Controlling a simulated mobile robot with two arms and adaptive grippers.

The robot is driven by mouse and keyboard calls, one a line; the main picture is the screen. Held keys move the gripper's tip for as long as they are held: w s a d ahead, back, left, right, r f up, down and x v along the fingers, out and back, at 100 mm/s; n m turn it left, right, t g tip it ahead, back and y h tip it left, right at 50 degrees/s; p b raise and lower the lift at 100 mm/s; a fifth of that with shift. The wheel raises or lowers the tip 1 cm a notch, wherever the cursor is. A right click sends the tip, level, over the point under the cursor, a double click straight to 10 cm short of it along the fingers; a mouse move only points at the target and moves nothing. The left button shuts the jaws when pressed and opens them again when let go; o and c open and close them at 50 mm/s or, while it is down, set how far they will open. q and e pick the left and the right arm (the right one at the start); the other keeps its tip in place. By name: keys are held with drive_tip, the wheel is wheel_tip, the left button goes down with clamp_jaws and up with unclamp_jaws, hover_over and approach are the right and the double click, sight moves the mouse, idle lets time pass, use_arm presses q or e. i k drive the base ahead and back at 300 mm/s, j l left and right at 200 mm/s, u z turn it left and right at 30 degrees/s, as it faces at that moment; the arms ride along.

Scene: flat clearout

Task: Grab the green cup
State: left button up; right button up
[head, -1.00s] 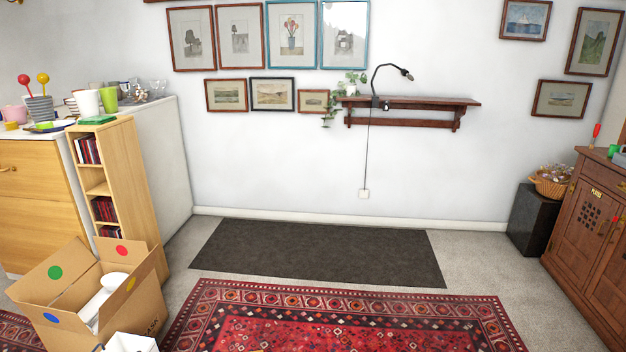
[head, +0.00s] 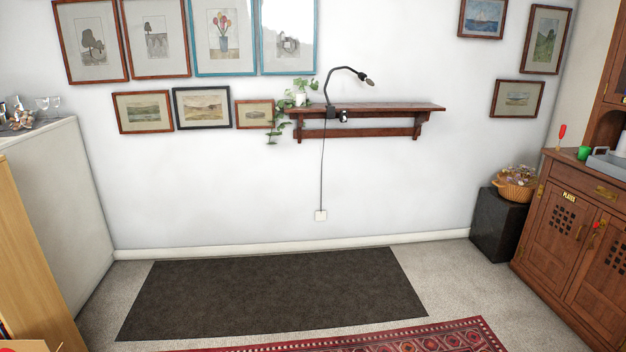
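A small green cup (head: 584,153) stands on top of the brown wooden cabinet (head: 566,222) at the right of the head view. It is beside a grey tray (head: 607,164), which is cut off by the right edge. Neither of my grippers shows in the view, so I cannot see how they stand relative to the cup.
A dark rug (head: 270,292) lies on clear carpet before the wall shelf (head: 365,111). A black block (head: 497,225) with a wicker basket (head: 514,189) stands beside the cabinet. A patterned red rug (head: 430,340) is at the front. A light wooden bookcase (head: 30,265) is at left.

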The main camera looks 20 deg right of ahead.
sight(584, 151)
drive_tip(key=i+l+z, duration=0.15)
drive_tip(key=i+z, duration=0.75)
drive_tip(key=i+j+z, duration=0.2)
drive_tip(key=i+z, duration=0.2)
drive_tip(key=i+j+z, duration=0.45)
drive_tip(key=i+l+z, duration=0.6)
drive_tip(key=i+z, duration=0.3)
drive_tip(key=i, duration=0.15)
drive_tip(key=i+z, duration=0.5)
